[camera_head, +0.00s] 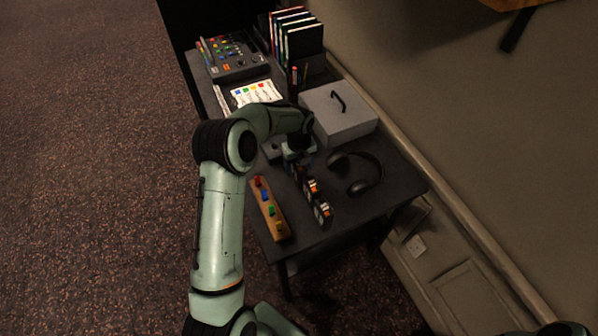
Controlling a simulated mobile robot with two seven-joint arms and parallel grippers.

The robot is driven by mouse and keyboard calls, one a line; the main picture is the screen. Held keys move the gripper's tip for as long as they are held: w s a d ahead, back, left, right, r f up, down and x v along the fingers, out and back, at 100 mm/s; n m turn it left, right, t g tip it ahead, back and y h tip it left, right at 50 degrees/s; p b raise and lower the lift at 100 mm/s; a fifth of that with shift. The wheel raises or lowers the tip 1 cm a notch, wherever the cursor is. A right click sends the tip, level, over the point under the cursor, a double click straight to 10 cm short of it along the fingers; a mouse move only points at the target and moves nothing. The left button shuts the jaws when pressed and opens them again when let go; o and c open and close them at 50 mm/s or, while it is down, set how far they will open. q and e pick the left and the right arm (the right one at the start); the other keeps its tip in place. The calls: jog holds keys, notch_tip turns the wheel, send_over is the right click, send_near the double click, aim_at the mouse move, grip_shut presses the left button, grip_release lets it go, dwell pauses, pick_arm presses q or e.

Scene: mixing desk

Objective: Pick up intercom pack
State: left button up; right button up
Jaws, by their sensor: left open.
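Small dark packs with orange and white marks stand in a row on the dark desk (345,217). They look like intercom packs. One pack (323,211) is nearest the front edge and another pack (311,188) is just behind it. My left gripper (298,165) is open and points down at the far end of this row. It hides part of what is under it, so I cannot tell whether a pack is between its fingers. My right gripper is not in view.
Black headphones (357,173) lie right of the packs. A wooden block with coloured pegs (269,208) lies left. Behind are a grey lidded box (339,112), a mixer (233,56), a sheet (255,92) and upright folders (301,40). The front right corner is bare.

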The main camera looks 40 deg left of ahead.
pick_arm(q)
grip_shut()
